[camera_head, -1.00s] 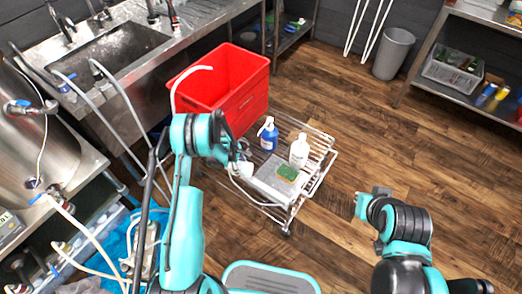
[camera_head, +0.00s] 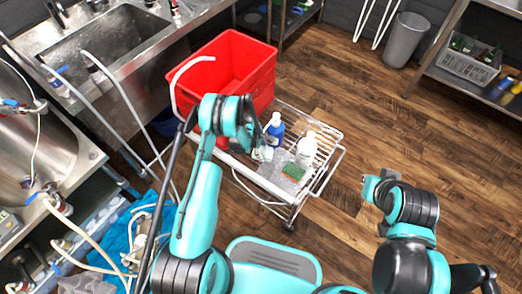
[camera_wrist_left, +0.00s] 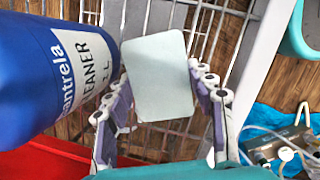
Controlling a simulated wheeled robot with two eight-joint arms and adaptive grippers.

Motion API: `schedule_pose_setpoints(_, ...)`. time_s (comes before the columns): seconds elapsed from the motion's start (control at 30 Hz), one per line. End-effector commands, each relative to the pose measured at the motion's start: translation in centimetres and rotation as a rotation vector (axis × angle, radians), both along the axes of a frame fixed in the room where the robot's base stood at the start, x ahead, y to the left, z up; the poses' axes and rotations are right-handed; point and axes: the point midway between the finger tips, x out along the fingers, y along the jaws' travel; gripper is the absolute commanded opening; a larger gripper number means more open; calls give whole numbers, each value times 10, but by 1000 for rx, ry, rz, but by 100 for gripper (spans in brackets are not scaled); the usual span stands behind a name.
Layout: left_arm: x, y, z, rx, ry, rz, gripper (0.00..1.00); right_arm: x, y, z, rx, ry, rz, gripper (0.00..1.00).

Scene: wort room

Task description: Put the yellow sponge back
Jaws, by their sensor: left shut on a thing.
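My left gripper (camera_head: 262,150) is over the wire cart, close beside a blue bottle (camera_head: 275,130). In the left wrist view its fingers are shut on a pale, rounded rectangular block (camera_wrist_left: 160,75); its colour looks whitish, not clearly yellow. A green-topped sponge (camera_head: 294,171) lies on a grey box (camera_head: 280,182) on the cart. I cannot tell whether its lower side is yellow. The blue bottle, labelled as cleaner, stands left of the block in the left wrist view (camera_wrist_left: 60,70). My right gripper (camera_head: 371,187) is over the floor; its fingers are not clear.
The wire cart (camera_head: 325,150) also holds a white bottle (camera_head: 307,148) and a red crate (camera_head: 235,75) behind. A steel sink (camera_head: 110,50) is at the left. A grey bin (camera_head: 405,40) stands at the back. The wooden floor to the right is clear.

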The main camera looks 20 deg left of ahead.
Motion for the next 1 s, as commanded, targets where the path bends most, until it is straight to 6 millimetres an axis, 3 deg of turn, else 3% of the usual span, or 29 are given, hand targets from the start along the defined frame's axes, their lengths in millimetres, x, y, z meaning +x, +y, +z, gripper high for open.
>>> schedule_pose_setpoints(0.1,0,0,0,1,0,0,8,0,0,0,0,0,0,0)
schedule_pose_setpoints(0.13,0,0,-1,1,0,0,57,0,0,0,0,0,0,0)
schedule_pose_setpoints(0.17,0,0,0,0,0,0,63,0,0,0,0,0,0,0)
schedule_pose_setpoints(0.57,0,2,8,0,0,0,63,0,0,4,0,0,0,0)
schedule_pose_setpoints(1.0,-6,22,95,0,0,1,63,0,0,37,0,0,0,0)
